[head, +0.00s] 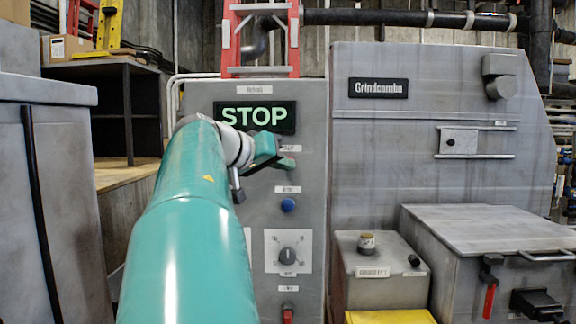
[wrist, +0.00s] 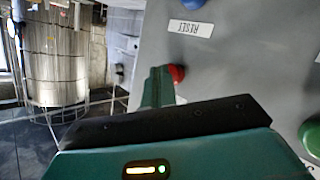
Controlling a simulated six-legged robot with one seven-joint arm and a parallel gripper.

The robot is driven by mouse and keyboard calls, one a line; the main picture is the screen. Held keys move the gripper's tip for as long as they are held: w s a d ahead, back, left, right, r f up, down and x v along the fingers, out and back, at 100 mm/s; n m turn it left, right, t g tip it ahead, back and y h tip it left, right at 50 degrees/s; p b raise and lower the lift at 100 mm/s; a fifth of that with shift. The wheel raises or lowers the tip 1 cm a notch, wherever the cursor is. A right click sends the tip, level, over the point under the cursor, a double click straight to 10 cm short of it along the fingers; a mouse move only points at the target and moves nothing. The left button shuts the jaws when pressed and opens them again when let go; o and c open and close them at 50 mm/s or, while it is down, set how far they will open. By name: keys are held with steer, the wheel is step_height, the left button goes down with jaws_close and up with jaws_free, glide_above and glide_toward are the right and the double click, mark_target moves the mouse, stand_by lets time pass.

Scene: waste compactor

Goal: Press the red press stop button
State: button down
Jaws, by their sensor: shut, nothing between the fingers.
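The red press stop button (wrist: 178,73) shows in the wrist view on the grey panel, beside the tip of my gripper. My gripper (wrist: 160,84) is shut and empty, and its fingertips partly cover the button. I cannot tell whether they touch it. In the head view my gripper (head: 285,162) is at the control panel, just below the lit STOP sign (head: 256,116) and beside a small label. The button is mostly or wholly hidden behind the gripper there.
A blue button (head: 288,204) sits below on the panel (head: 312,215), with a dark rotary knob (head: 287,256) under it. The wrist view shows an upside-down RESET label (wrist: 191,28) and a green button (wrist: 312,134). A grey machine (head: 400,150) stands to the right.

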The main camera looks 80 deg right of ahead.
steer(key=shift+s+a, duration=0.15)
steer(key=shift+a, duration=0.65)
steer(key=shift+a, duration=0.1)
steer(key=a, duration=0.2)
steer(key=s+a, duration=0.1)
steer(key=a, duration=0.1)
steer(key=shift+a, duration=0.35)
stand_by(0.5)
